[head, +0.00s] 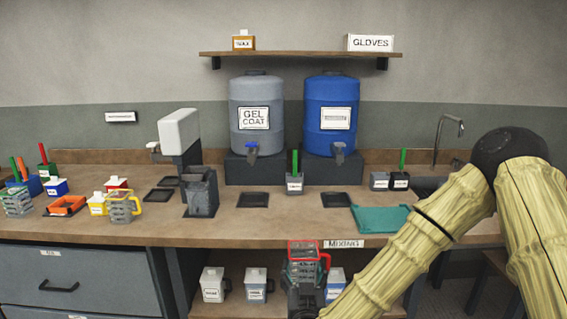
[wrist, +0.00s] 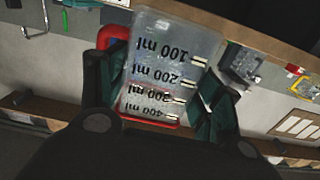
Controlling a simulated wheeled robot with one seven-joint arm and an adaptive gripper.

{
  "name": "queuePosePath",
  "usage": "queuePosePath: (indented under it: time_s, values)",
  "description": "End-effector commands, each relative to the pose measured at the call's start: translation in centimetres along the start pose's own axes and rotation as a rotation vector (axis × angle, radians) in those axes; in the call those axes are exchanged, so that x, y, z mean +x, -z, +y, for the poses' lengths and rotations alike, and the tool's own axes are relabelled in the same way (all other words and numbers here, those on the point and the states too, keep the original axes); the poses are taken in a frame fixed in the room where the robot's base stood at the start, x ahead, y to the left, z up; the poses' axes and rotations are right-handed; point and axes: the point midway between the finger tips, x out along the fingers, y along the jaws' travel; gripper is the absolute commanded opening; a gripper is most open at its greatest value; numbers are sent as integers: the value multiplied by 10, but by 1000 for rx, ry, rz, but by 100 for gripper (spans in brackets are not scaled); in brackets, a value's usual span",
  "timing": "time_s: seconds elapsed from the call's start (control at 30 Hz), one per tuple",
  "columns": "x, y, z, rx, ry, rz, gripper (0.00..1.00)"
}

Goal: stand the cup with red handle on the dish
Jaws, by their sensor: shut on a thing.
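The cup with red handle (head: 303,271) is a clear measuring cup with a red rim, held about upright in front of the bench's front edge. In the wrist view the cup (wrist: 165,65) shows ml marks upside down, with the red handle at upper left. My gripper (head: 304,283) is shut on the cup, its teal-padded fingers on either side in the wrist view (wrist: 165,95). Several dark, flat, square dishes lie on the bench, such as one below the grey drum (head: 253,200) and one below the blue drum (head: 337,200). I cannot tell which is the task's dish.
A yellow-handled cup (head: 122,208) and small pots stand at left. A grey pot (head: 295,184) holding a green stick stands between the dishes. The bench front between them is clear.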

Motion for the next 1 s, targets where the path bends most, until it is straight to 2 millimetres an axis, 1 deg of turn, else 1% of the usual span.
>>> queuePosePath:
  time_s: [0.03, 0.17, 0.3, 0.4, 0.5, 0.6, 0.7, 0.87, 1.0]
  values:
    - [1, -8, 14, 1, -5, -4, 37]
    - [0, -33, 44, -4, -6, -5, 37]
    - [-7, -61, 77, -10, -4, -6, 37]
    - [-15, -79, 98, -16, -1, -8, 37]
    - [-23, -93, 114, -21, 2, -10, 37]
    - [-28, -102, 124, -25, 4, -11, 37]
    - [-32, -108, 130, -28, 7, -11, 37]
    - [-40, -121, 133, -30, 9, -14, 37]
    - [-53, -139, 133, -30, 10, -14, 37]
